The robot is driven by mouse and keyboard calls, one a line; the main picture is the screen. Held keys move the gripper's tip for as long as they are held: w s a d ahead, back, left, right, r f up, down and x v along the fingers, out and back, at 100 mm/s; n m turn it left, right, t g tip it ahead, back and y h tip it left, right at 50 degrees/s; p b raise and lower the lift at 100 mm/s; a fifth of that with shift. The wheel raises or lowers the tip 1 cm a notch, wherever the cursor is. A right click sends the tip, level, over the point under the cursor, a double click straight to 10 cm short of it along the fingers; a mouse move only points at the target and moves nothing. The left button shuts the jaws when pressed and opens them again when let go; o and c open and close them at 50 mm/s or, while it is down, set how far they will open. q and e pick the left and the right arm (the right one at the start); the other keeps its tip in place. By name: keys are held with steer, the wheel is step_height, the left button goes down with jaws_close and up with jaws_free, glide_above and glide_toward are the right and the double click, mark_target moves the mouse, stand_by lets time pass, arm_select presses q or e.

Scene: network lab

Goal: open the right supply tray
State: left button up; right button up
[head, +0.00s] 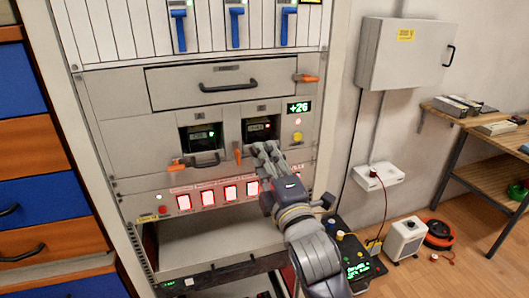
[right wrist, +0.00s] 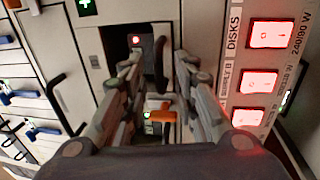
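The right supply tray (head: 261,130) sits in the rack beside the left tray (head: 200,138). Its dark window shows a small red light, also in the right wrist view (right wrist: 136,41). An orange lever (head: 238,153) stands upright between the two trays; the right wrist view shows it low between my fingers (right wrist: 160,113). My right gripper (head: 264,152) is in front of the lower part of the right tray and covers it in the head view. Its two fingers (right wrist: 158,70) are apart, with a dark shape between them; I cannot tell contact. My left gripper is out of view.
A wide drawer (head: 195,90) with a dark handle is above the trays. A row of red-lit switches (head: 207,195) runs below. A green display (head: 299,107) is at the right. A heater-like white box (head: 406,238) stands on the floor.

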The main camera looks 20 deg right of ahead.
steer(key=shift+w+r, duration=0.15)
steer(key=shift+w, duration=0.6)
jaws_close()
